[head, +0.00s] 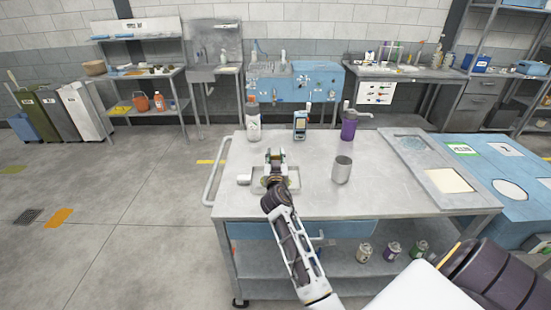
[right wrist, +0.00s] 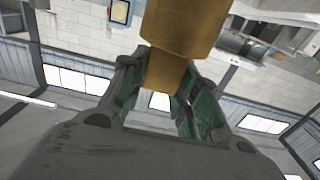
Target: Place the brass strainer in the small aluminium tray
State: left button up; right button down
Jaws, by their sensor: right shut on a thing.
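The brass strainer (right wrist: 180,35) is a brass-coloured cylinder with a narrower lower part, held between the green-padded fingers of my right gripper (right wrist: 165,95) in the right wrist view. In the head view my right gripper (head: 275,156) is over the small aluminium tray (head: 297,180), at the left part of the cart top. The gripper and arm hide much of the tray. The strainer can hardly be made out there, and I cannot tell its height above the tray. My left gripper is not in view.
A small metal piece (head: 244,180) lies left of the tray. A framed panel (head: 425,160) is at right.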

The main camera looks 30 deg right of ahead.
dwell(0.4)
jog(key=c, duration=1.4)
grip_release()
jog(key=shift+f, duration=0.1)
jog(key=shift+c, duration=0.2)
jog(key=o, duration=0.4)
jog(key=shift+c, duration=0.2)
jog(key=shift+r, duration=0.2)
